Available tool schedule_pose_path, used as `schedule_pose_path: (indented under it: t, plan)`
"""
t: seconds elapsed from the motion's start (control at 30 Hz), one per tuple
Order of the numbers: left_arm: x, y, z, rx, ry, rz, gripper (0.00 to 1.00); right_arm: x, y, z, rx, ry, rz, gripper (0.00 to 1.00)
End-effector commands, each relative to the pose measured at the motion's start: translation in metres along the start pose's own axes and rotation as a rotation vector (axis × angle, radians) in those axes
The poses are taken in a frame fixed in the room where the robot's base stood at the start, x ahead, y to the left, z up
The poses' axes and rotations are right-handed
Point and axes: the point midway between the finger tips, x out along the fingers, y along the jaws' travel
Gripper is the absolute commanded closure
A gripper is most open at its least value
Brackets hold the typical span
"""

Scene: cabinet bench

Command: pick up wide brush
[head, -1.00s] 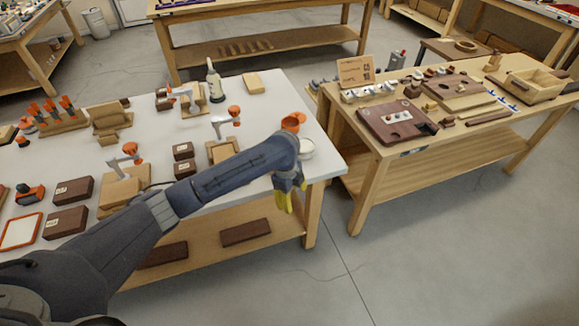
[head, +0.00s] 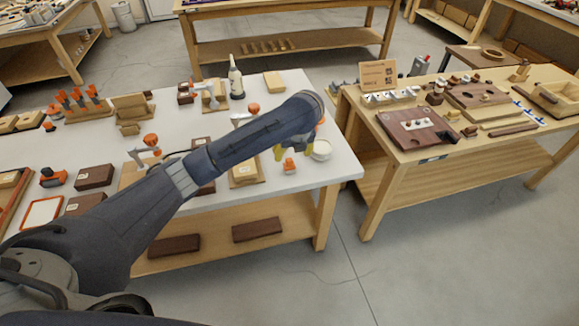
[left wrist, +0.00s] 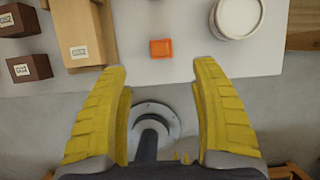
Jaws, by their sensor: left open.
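My left gripper (head: 292,152) is over the front right corner of the white table (head: 345,168). Its yellow fingers, also in the left wrist view (left wrist: 160,75), are spread apart with nothing between them. A small orange object (head: 290,166) lies on the table just below the fingers. In the left wrist view it is an orange block (left wrist: 160,48) beyond the fingertips, near the table edge. I cannot tell whether it is the wide brush, and no other thing is clearly a brush. My right gripper is in neither view.
A round white tub (head: 320,150) stands right of the orange object; it also shows in the left wrist view (left wrist: 237,17). A wooden box (left wrist: 78,32) and dark blocks (left wrist: 29,67) lie to the left. A wooden bench (head: 465,150) stands to the right across a gap.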

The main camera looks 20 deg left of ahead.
Motion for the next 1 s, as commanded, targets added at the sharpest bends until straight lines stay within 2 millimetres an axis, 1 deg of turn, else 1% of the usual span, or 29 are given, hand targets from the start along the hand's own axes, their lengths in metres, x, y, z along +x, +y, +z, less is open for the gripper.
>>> schedule_pose_path:
  t: [0.03,0.33,0.5,0.77,1.0]
  plan:
    - [0.009,0.0,-0.002,-0.004,0.006,0.001,0.36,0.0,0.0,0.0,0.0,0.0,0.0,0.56]
    - [0.053,0.0,-0.001,-0.002,0.002,0.002,0.36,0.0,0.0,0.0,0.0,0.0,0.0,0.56]
    - [0.068,-0.001,0.0,-0.001,0.001,0.0,0.36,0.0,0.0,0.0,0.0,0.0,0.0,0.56]
    - [0.08,-0.001,-0.001,-0.002,0.003,0.0,0.36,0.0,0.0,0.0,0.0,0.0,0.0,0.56]
    - [0.109,-0.002,0.001,-0.003,0.002,0.001,0.36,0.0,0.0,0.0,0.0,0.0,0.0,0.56]
